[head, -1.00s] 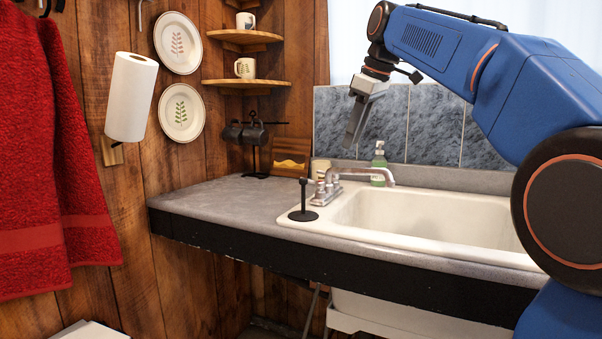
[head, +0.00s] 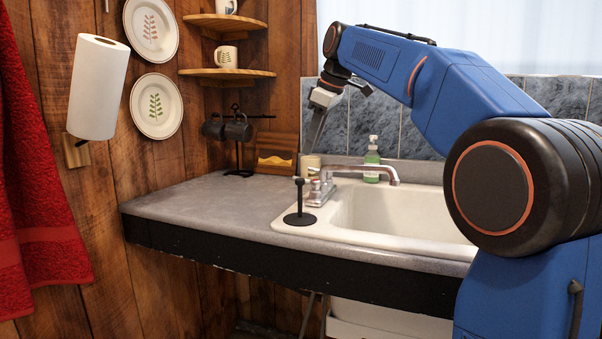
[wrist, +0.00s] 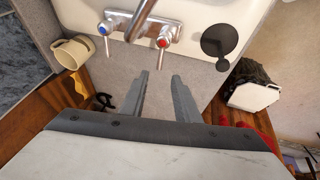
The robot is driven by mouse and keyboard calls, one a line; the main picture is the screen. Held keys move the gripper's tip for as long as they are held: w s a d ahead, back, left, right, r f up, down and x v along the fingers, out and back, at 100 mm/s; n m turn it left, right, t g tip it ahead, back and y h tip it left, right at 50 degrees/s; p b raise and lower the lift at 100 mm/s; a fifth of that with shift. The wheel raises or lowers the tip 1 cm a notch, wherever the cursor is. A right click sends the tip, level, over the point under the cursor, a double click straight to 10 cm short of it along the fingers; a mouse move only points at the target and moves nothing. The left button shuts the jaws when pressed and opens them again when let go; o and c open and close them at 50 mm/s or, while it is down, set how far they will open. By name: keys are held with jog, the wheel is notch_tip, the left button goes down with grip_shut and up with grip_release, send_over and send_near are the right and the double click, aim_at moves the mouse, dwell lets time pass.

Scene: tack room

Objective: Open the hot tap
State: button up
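My gripper (wrist: 162,73) is open and empty. Its fingertips are just short of the hot lever, one to each side of its line. In the head view my gripper (head: 310,150) hangs above the tap.
A black upright stand (head: 299,205) is on the sink's left rim, close to the hot side. A cream mug (wrist: 71,53) sits beyond the cold side. A green soap bottle (head: 371,162) stands behind the spout. The counter (head: 215,195) to the left is mostly clear.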

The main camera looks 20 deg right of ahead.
jog(key=x, duration=1)
jog(key=shift+w+f, duration=0.1)
jog(key=shift+f, duration=0.1)
grip_shut()
